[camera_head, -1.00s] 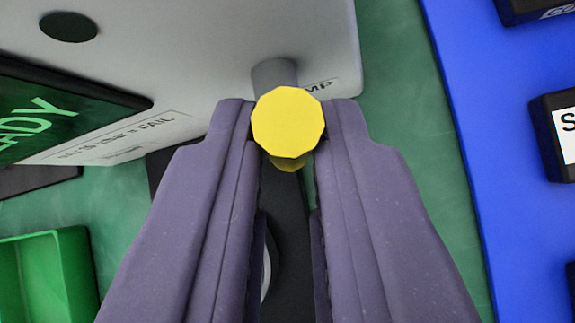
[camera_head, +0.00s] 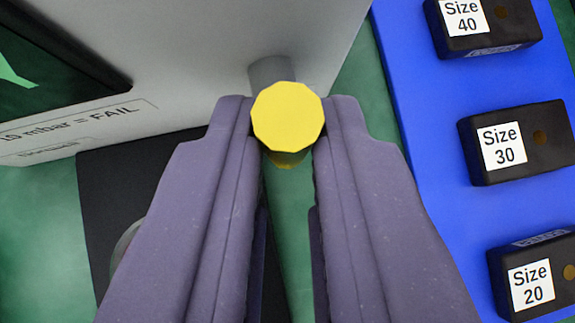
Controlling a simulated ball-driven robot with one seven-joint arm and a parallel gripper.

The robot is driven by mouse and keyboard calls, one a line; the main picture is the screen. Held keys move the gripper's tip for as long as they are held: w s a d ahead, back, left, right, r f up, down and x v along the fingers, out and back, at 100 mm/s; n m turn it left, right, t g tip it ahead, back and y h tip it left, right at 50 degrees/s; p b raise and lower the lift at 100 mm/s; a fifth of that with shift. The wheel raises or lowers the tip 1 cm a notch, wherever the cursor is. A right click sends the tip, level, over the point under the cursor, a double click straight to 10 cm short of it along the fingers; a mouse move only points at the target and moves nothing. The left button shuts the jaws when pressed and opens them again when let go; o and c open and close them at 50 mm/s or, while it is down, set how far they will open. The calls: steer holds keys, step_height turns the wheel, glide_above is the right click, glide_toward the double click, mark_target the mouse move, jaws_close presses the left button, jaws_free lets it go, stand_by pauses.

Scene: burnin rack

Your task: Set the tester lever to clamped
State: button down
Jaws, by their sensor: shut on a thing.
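The tester (camera_head: 215,50) is a pale grey box at the top left, with a dark screen (camera_head: 50,60) showing part of a green letter. Its lever (camera_head: 288,117) has a yellow many-sided knob on a grey shaft (camera_head: 272,72) that meets the tester's body. My gripper (camera_head: 288,122) is shut on the knob, one purple finger on each side. Most of the lever behind the knob is hidden, and the "MP" lettering seen earlier beside the shaft is out of sight.
A blue tray (camera_head: 425,215) stands on the right with black blocks labelled Size 40 (camera_head: 482,28), Size 30 (camera_head: 517,142) and Size 20 (camera_head: 535,280). A black plate (camera_head: 110,210) lies below the tester on the green surface (camera_head: 395,240).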

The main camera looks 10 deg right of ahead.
steer(key=shift+w+r, duration=0.1)
steer(key=shift+w, duration=0.1)
steer(key=c, duration=1.4)
jaws_free()
steer(key=o, duration=0.3)
steer(key=shift+w, duration=0.1)
steer(key=p+v, duration=0.1)
steer(key=v, duration=0.6)
steer(key=shift+s+r, duration=0.2)
steer(key=shift+s, duration=0.2)
